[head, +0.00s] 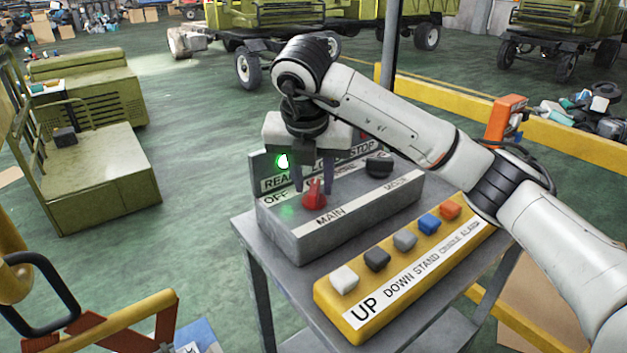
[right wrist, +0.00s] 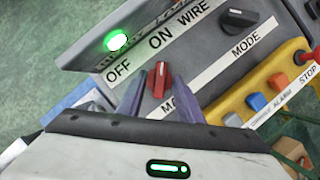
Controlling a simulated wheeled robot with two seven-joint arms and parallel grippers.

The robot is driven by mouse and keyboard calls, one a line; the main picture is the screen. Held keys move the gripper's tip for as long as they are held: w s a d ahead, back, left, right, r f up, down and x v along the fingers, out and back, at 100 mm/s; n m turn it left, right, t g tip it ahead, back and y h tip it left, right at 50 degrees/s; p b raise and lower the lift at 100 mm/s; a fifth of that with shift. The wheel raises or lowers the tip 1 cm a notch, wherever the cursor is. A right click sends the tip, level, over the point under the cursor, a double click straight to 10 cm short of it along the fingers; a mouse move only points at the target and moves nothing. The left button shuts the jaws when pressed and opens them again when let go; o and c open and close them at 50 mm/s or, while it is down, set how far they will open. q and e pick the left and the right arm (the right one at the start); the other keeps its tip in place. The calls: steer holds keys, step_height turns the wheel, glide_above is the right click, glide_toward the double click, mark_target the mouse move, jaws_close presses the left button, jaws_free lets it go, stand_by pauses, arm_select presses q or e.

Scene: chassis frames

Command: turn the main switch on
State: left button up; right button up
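The main switch is a red rotary knob (head: 314,194) on the sloped grey control box (head: 340,225), above the MAIN label. In the right wrist view, the red knob (right wrist: 160,80) stands nearly upright in the picture, its upper end below the ON word; OFF is to its left. My right gripper (head: 313,180) is over the box with its fingers pointing down at the knob. In the right wrist view my right gripper (right wrist: 157,97) is open, one finger each side of the knob, with visible gaps. Contact is not visible. My left gripper is out of view.
A green lamp (head: 283,161) is lit beside the OFF label. A black MODE knob (head: 379,166) sits to the right. A yellow button box (head: 400,262) with several coloured buttons lies in front on the grey table (head: 283,275). An orange device (head: 505,118) stands behind my right arm.

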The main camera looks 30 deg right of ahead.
steer(key=p+v, duration=0.1)
steer(key=v, duration=0.9)
steer(key=shift+p, duration=0.3)
steer(key=shift+f, duration=0.1)
